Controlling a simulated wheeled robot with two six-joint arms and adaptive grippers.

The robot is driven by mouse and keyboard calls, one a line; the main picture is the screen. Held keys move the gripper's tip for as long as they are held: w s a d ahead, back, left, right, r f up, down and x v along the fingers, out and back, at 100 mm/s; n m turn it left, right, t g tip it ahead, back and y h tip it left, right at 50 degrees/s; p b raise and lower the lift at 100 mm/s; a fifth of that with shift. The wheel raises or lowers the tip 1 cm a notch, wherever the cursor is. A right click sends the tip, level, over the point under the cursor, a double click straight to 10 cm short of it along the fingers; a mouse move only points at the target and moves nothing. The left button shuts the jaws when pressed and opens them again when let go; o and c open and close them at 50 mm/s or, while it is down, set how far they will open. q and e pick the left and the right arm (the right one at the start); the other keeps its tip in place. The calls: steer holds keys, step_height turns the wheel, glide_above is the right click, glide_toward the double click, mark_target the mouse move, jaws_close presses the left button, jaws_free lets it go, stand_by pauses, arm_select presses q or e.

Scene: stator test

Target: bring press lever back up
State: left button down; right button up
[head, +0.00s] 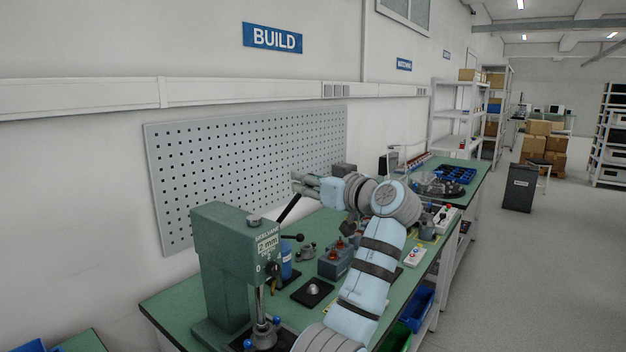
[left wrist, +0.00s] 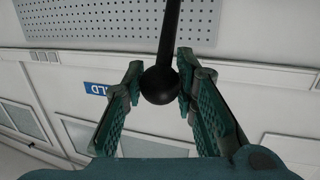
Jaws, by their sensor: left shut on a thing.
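The green arbor press (head: 225,262) stands at the near left of the bench. Its black lever (head: 289,208) slants up and to the right from behind the press head. My left gripper (head: 304,184) is at the lever's upper end, above the bench and in front of the pegboard. In the left wrist view, the lever's black ball knob (left wrist: 160,85) sits between the fingers of my left gripper (left wrist: 158,92), which is shut on it. The rod runs up out of that picture. The fingers hide the knob in the head view. My right gripper is not in view.
The green bench (head: 180,305) carries a grey box with red-topped parts (head: 336,262), a blue bottle (head: 286,262) and a small dark plate (head: 312,290) near the press. A second black ball handle (head: 298,237) sticks out right of the press. The pegboard (head: 240,165) stands behind.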

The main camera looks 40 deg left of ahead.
arm_select(q)
steer(key=a+r+p, duration=0.1)
steer(key=a+r+h+p, duration=0.1)
steer(key=a+p, duration=0.1)
steer(key=a+r+h+p, duration=0.1)
steer(key=shift+s+a+r+n+p, duration=0.1)
steer(key=shift+a+r+n+p, duration=0.2)
steer(key=shift+p, duration=0.1)
steer(key=a+p, duration=0.3)
steer(key=a, duration=0.7)
steer(key=shift+a+r, duration=0.25)
steer(key=shift+r, duration=0.05)
steer(key=c, duration=1.4)
jaws_free()
steer(key=shift+s+f, duration=0.1)
steer(key=shift+c, duration=0.2)
steer(key=shift+o, duration=0.8)
steer(key=shift+a, duration=0.2)
steer(key=v, duration=1.2)
